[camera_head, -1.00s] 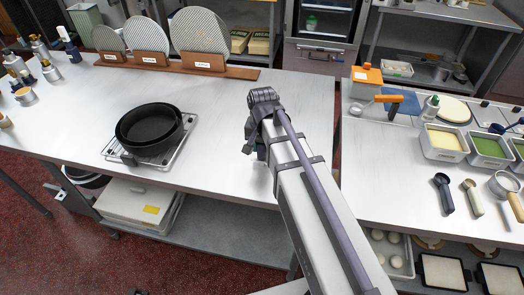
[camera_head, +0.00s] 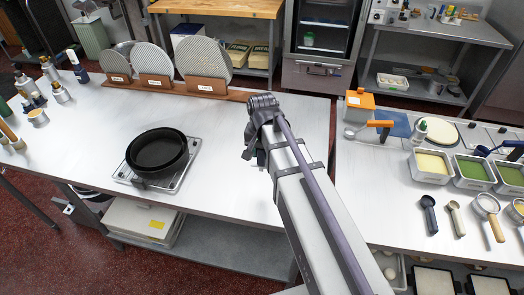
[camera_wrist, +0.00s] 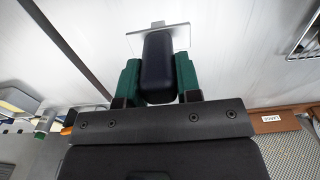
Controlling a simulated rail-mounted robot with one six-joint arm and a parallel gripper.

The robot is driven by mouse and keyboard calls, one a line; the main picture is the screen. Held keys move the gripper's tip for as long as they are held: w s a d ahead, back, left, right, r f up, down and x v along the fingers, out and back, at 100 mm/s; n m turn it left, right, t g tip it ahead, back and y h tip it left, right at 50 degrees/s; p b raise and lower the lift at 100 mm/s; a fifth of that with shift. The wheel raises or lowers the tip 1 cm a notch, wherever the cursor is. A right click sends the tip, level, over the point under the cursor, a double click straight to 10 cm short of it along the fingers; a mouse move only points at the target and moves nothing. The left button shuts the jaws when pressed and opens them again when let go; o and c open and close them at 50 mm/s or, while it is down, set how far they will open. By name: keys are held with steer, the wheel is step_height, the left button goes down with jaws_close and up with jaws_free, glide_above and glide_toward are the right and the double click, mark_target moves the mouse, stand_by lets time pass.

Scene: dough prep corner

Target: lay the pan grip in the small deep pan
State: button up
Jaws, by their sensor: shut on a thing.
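My gripper (camera_wrist: 158,76) is shut on the pan grip, with a green finger on each side of it in the wrist view. The pan grip (camera_wrist: 157,62) has a dark, rounded handle and a pale flat metal plate at its far end. It is over the white worktop; I cannot tell its height. In the head view my wrist (camera_head: 262,108) hides most of the gripper and the pan grip. A round black pan (camera_head: 157,153), apparently deep, stands left of my gripper on a metal rack (camera_head: 187,174). No pan shows in the wrist view.
Perforated discs stand in a wooden holder (camera_head: 190,88) at the worktop's back edge. Bottles (camera_head: 52,72) stand at the far left. The worktop (camera_head: 235,130) between pan and gripper is clear.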

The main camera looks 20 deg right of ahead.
steer(key=shift+r+p, duration=2.5)
steer(key=shift+r, duration=0.1)
steer(key=shift+f, duration=0.15)
